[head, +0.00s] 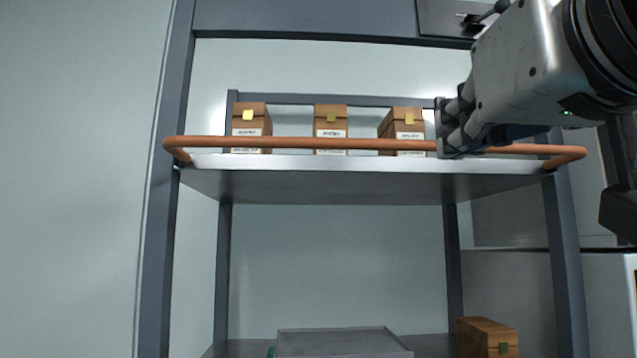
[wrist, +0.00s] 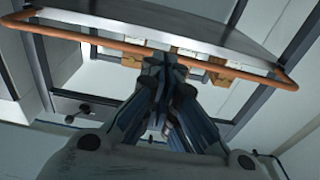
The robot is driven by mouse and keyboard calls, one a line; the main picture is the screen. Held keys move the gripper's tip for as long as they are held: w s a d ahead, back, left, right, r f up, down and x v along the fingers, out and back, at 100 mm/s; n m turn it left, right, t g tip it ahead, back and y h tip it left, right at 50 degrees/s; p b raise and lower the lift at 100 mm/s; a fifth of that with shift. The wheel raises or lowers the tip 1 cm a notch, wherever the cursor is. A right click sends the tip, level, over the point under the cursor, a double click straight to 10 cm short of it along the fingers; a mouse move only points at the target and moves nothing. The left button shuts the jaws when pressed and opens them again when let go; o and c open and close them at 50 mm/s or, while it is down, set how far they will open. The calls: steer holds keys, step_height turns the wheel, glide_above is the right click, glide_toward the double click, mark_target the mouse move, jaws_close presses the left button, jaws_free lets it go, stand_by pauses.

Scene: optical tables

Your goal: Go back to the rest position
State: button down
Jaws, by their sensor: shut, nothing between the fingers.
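My gripper (head: 447,128) is at the right of the head view, in front of the shelf's orange rail. It is shut and empty. In the wrist view my gripper (wrist: 168,65) points toward the shelf, with its fingers together. The rest position itself is not marked by anything in view.
A shelf rack with an orange rail (head: 350,143) along its upper shelf (head: 350,180) faces me. Three wooden boxes, left (head: 251,127), middle (head: 330,127) and right (head: 402,130), stand behind the rail. Below are a grey tray (head: 340,343) and another wooden box (head: 487,338).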

steer(key=shift+w+f, duration=0.1)
steer(key=shift+w, duration=0.15)
steer(key=w+f+g, duration=0.2)
steer(key=f+g, duration=0.1)
steer(key=f, duration=1)
steer(key=w+f+g, duration=0.3)
steer(key=f, duration=1.1)
steer(key=s+f+g, duration=0.4)
steer(key=s+f, duration=0.2)
steer(key=f, duration=0.9)
steer(key=s+a+f+g, duration=0.1)
steer(key=s+f+g, duration=0.3)
steer(key=f, duration=1.1)
steer(key=shift+s, duration=0.95)
